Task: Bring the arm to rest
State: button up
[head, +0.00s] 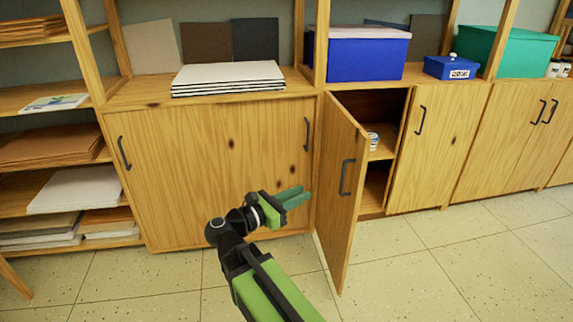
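My gripper (294,197) is in the middle of the head view, at the end of my green and black arm. Its two teal fingers point right, towards the open cabinet door (340,190). They appear close together, and I cannot tell whether they are open or shut. No held object shows between them. The gripper appears in front of the closed wooden cabinet front (200,160), left of the open door's handle. The gap between fingers and door is hard to judge.
The open door sticks out into the room. Inside its cabinet, a small white and blue container (373,139) stands on a shelf. Above are a blue box (365,58), a smaller blue box (451,68) and a stack of white boards (228,76). Tiled floor (440,255) is clear at right.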

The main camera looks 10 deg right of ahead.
jog(key=d+r+m+g+h+p, duration=0.2)
jog(key=d+r, duration=0.2)
jog(key=d, duration=0.7)
jog(key=w+r+n+t+y, duration=0.4)
jog(key=w+r+n+t, duration=0.3)
jog(key=w+n+t, duration=0.5)
jog(key=w+a+f+n+t+y+p, duration=0.15)
jog(key=w+a+n+y, duration=0.25)
jog(key=n+y, duration=0.7)
jog(key=a+f+n+g+y, duration=0.5)
jog(key=f+n, duration=0.5)
jog(key=n, duration=0.2)
jog(key=s+f+n+g, duration=0.5)
jog(key=f+n+g, duration=0.15)
jog(key=f, duration=0.35)
jog(key=s+d+f+n+g+h, duration=0.15)
jog(key=s+f+n+g, duration=0.3)
jog(key=s, duration=0.45)
jog(key=s+d+f+n+g+h, duration=0.1)
jog(key=s+d+f+n+g, duration=0.3)
jog(key=s, duration=0.5)
notch_tip(320, 180, up, 37)
jog(key=a+p, duration=0.1)
jog(key=p, duration=3.7)
jog(key=shift+s+a, duration=0.3)
